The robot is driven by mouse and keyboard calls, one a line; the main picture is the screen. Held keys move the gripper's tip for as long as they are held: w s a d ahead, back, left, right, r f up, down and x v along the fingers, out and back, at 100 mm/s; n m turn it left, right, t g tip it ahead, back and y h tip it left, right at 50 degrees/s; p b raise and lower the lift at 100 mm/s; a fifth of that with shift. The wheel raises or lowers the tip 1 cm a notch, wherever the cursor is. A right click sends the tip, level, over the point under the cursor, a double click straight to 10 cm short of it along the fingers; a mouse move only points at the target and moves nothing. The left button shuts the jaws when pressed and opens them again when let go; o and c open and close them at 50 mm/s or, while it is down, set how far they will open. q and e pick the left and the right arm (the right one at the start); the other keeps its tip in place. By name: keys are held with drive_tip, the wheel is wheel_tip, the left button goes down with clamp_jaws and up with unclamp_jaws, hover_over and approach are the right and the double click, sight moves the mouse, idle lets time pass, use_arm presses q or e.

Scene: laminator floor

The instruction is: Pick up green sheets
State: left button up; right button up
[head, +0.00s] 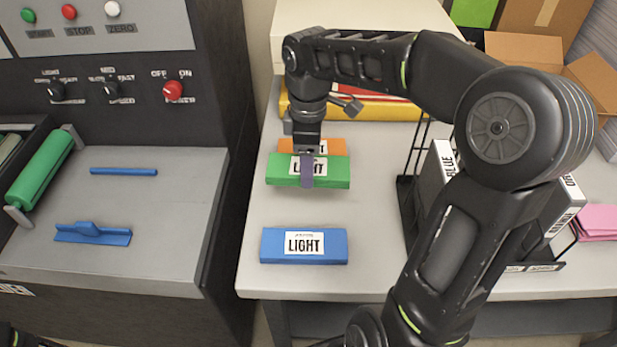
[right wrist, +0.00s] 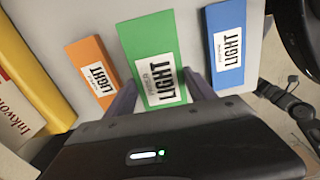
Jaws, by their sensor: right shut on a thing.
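The green sheets (head: 335,172) are a flat green pack with a white label reading LIGHT. My right gripper (head: 307,168) is shut on this pack, with its fingers over the pack's middle, and it appears to hold it just above the table. In the right wrist view the green pack (right wrist: 147,40) sits between the two fingers (right wrist: 160,98). An orange pack (head: 330,144) lies behind the green one, partly hidden by it. A blue pack (head: 275,245) lies in front, apart from it. My left gripper is not in view.
The grey table (head: 265,285) has free room between the green and blue packs. A black rack (head: 410,210) with dark boxes stands to the right, partly behind my arm. Pink sheets (head: 597,222) lie at the far right. A machine with a green roller (head: 42,170) stands left.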

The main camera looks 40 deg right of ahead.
drive_tip(key=shift+r, duration=1.25)
